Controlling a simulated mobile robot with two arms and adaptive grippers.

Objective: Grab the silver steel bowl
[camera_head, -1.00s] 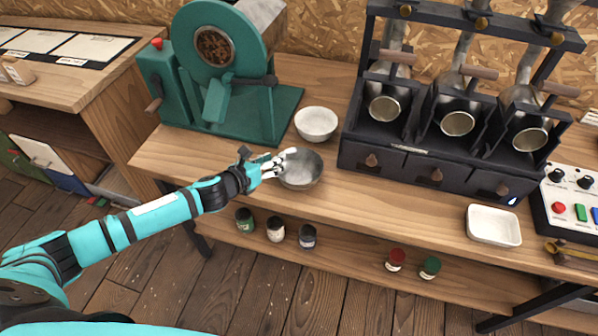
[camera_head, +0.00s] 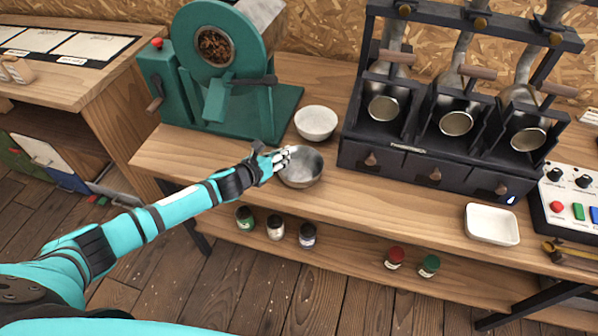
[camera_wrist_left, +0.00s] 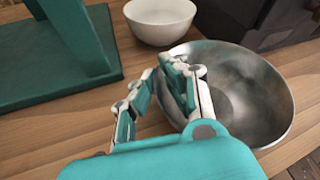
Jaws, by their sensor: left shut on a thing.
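The silver steel bowl (camera_head: 303,168) stands upright on the wooden bench, near its front edge. It looks empty. My left gripper (camera_head: 283,156) is at the bowl's left rim, shut on it. In the left wrist view the gripper (camera_wrist_left: 172,82) has one finger inside the bowl (camera_wrist_left: 246,96) and one outside, with the near wall pinched between them. The fingers and palm hide part of the near rim. My right gripper is not in view.
A white bowl (camera_head: 316,122) stands just behind the steel bowl. A green roaster (camera_head: 230,75) is at the back left, and a dark dispenser rack (camera_head: 435,172) at the right. A white tray (camera_head: 492,224) lies further right. Several jars sit on the lower shelf.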

